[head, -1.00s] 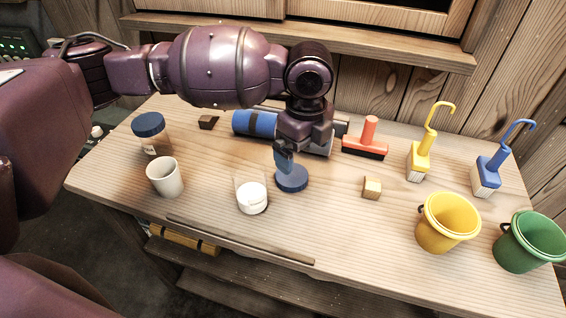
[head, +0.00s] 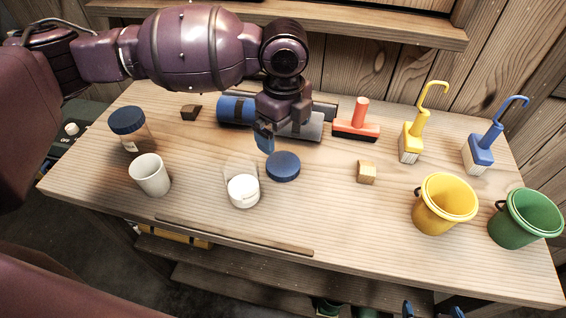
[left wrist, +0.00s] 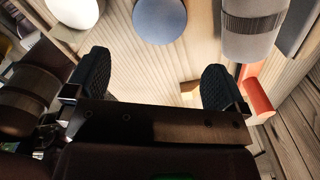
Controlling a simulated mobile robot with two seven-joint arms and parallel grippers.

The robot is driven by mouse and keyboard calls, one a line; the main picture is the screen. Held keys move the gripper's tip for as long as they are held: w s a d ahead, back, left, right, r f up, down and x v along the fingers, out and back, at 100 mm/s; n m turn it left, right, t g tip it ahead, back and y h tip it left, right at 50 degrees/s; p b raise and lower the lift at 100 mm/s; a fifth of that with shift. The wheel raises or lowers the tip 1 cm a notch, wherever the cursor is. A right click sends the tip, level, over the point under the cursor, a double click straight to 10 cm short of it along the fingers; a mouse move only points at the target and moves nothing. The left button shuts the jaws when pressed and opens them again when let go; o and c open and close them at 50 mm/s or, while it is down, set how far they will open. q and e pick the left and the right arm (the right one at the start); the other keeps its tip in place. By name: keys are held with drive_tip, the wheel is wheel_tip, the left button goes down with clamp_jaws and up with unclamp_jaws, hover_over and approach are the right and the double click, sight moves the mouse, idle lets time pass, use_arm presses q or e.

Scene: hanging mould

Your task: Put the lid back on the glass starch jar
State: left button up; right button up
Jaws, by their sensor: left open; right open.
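The glass starch jar (head: 243,190) stands upright without a lid near the front of the table, with white starch inside. A round dark blue lid (head: 283,166) lies flat on the table just right of and behind the jar. The lid also shows in the left wrist view (left wrist: 160,20), beyond the fingertips. My left gripper (head: 264,138) is open and empty, above and behind the lid, apart from it. Its two spread fingers show in the left wrist view (left wrist: 156,82). My right gripper (head: 432,311) shows only its fingertips at the bottom edge, apart and empty.
A white cup (head: 150,175) and a blue-lidded jar (head: 129,130) stand left. A blue roll (head: 236,109), a red-handled scraper (head: 358,122) and a wooden cube (head: 366,172) lie around. Brushes and yellow (head: 443,205) and green (head: 525,218) buckets stand right. A wooden strip (head: 235,235) lies in front.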

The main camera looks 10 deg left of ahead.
use_arm(q)
hover_over(284, 164)
wheel_tip(284, 164, down, 4)
drive_tip(key=shift+w+f+b, duration=0.1)
drive_tip(key=shift+b, duration=0.2)
drive_tip(key=shift+f, duration=0.4)
wheel_tip(284, 164, down, 5)
drive_tip(key=shift+b, duration=0.5)
drive_tip(key=shift+f, duration=0.1)
